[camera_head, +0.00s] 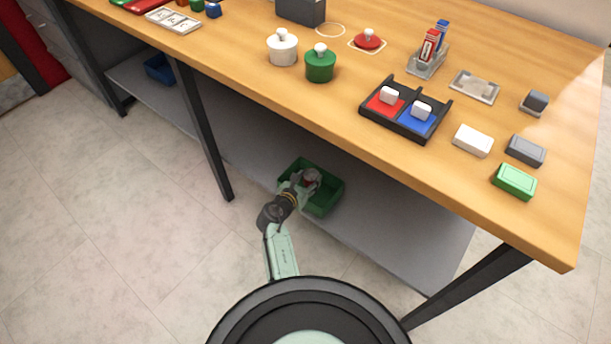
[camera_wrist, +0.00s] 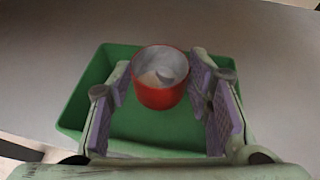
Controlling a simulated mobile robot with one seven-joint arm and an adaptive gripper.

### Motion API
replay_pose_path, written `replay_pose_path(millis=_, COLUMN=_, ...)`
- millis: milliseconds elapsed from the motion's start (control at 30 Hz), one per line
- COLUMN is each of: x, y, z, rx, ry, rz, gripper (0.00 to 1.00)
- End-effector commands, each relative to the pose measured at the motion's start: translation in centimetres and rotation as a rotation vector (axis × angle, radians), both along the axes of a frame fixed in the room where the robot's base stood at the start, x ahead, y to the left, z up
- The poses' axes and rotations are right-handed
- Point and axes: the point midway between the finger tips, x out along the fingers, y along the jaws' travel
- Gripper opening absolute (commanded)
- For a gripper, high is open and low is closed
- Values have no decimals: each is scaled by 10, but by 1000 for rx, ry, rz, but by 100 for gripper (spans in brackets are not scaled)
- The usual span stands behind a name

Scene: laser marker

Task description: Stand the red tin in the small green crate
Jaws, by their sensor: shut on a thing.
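The red tin (camera_wrist: 159,95) shows in the wrist view between the two purple-padded fingers of my gripper (camera_wrist: 165,98). Its round grey top faces the camera and its red side shows below. The small green crate (camera_wrist: 75,112) is beneath and around the tin in that view. In the head view my gripper (camera_head: 304,182) is at the crate (camera_head: 325,200) on the lower shelf, and the tin (camera_head: 312,176) shows small between the fingers, partly hidden. My gripper is shut on the tin. I cannot tell whether the tin's base touches the crate floor.
A dark table leg (camera_head: 205,135) stands left of the crate. A blue bin (camera_head: 159,68) is farther left on the shelf. The shelf right of the crate is clear.

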Motion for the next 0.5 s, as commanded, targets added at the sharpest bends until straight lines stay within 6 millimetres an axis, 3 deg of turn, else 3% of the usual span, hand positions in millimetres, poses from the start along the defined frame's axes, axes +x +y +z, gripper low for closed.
replay_pose_path(millis=167, x=1, y=0, z=-4, rx=1, ry=0, rz=0, gripper=10)
replay_pose_path(millis=500, x=-2, y=-4, z=-38, rx=0, ry=-1, rz=2, gripper=10)
